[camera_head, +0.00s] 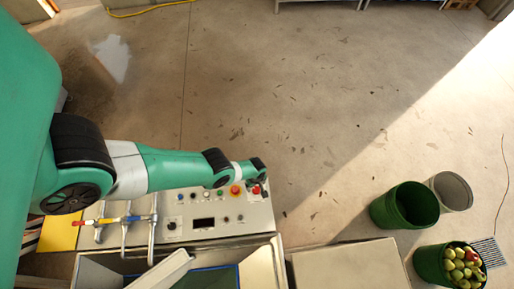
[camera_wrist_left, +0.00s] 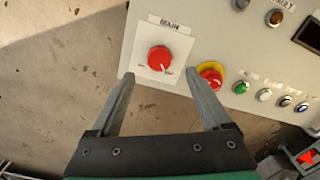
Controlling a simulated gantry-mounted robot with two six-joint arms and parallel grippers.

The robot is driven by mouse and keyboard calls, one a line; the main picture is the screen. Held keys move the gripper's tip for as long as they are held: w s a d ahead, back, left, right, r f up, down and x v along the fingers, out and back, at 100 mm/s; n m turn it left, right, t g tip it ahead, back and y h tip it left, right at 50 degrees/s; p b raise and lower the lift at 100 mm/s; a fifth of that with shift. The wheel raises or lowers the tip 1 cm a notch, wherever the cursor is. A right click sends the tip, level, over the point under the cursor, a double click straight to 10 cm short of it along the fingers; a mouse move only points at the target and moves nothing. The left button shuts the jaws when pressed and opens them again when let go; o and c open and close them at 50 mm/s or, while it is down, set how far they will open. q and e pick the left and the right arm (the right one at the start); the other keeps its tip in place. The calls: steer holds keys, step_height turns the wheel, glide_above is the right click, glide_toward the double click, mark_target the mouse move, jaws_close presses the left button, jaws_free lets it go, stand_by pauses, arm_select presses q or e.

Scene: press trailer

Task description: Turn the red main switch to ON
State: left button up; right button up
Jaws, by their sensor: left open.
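The red main switch (camera_wrist_left: 159,59) is a round red knob on a white plate marked MAIN, at the corner of the grey control panel (camera_wrist_left: 225,45). A small pointer line shows at its lower right; I cannot read which position it marks. My left gripper (camera_wrist_left: 160,85) is open and empty, its two fingers on either side of the knob in the left wrist view, and contact is not visible. In the head view my left gripper (camera_head: 262,184) is over the panel's right end, largely covering the switch. My right gripper is not in view.
A red emergency button (camera_wrist_left: 210,73) with a yellow collar sits close to the right finger. Several small coloured buttons (camera_wrist_left: 264,95) line the panel. Pipes with coloured valve handles (camera_head: 125,220) stand at its left. Green bins (camera_head: 405,206) stand on the floor at right.

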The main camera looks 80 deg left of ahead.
mark_target(256, 190)
arm_select(q)
step_height(256, 190, down, 6)
steer(key=b, duration=0.4)
steer(key=shift+f+b, duration=0.15)
steer(key=shift+b, duration=0.15)
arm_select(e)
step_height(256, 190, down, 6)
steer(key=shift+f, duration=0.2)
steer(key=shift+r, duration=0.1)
arm_select(q)
jaws_close()
